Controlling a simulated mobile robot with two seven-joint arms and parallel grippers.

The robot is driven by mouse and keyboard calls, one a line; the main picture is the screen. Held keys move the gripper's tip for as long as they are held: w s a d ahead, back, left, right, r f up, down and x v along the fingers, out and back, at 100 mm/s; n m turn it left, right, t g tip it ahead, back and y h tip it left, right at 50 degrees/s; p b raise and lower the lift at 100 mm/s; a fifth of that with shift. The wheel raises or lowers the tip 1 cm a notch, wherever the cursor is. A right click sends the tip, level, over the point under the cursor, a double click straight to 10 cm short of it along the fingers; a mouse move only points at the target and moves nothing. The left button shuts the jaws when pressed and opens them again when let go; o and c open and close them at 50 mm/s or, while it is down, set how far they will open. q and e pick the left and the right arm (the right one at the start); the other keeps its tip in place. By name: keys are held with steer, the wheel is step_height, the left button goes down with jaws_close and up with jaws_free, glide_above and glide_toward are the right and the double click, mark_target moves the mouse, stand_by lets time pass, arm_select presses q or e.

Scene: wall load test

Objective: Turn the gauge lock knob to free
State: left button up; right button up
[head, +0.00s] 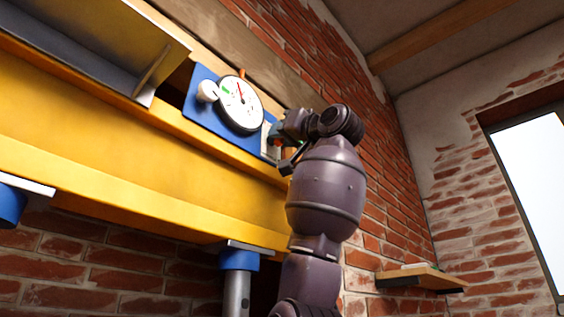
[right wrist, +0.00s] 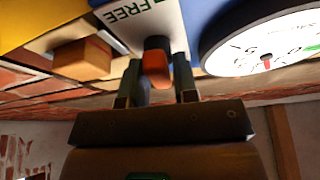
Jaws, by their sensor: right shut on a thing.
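The lock knob (right wrist: 156,66), dark with an orange-red part, sits between the two fingers of my right gripper (right wrist: 154,88) in the right wrist view. The gripper is shut on it. Behind it is a white label plate (right wrist: 115,22) with "FREE" and a green mark, partly hidden by the knob and fingers. The round white gauge (head: 239,103) is on a blue panel (head: 200,122) in the head view, left of my right gripper (head: 277,140). My gripper mostly hides the knob there, and its exact angle is unclear. My left gripper is not in view.
A yellow beam (head: 120,140) runs below the panel. A white round part (head: 208,91) is left of the gauge. An orange-brown block (right wrist: 82,59) juts out near the label. A small wooden shelf (head: 420,277) is on the brick wall at lower right.

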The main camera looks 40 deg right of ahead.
steer(key=m+h, duration=0.1)
steer(key=m, duration=0.1)
steer(key=m+h, duration=0.1)
steer(key=m, duration=0.2)
steer(key=shift+h, duration=0.4)
steer(key=m+g+h, duration=0.1)
steer(key=m, duration=0.2)
steer(key=m+h, duration=0.1)
steer(key=m, duration=0.2)
steer(key=shift+r+g, duration=0.1)
steer(key=shift+g, duration=0.3)
steer(key=m, duration=0.2)
steer(key=m+g+h, duration=0.1)
steer(key=m, duration=0.1)
steer(key=shift+g+p, duration=0.3)
steer(key=shift+d+m+g+h+p, duration=0.15)
steer(key=shift+m+g+p, duration=0.25)
steer(key=shift+m, duration=0.85)
steer(key=shift+a+m+g+h+p, duration=0.2)
steer(key=shift+m+g, duration=0.3)
steer(key=shift+m, duration=0.75)
steer(key=o, duration=0.8)
steer(key=shift+s, duration=0.1)
steer(key=shift+c, duration=0.2)
steer(key=b+v, duration=0.2)
steer(key=v, duration=0.8)
steer(key=shift+s, duration=0.4)
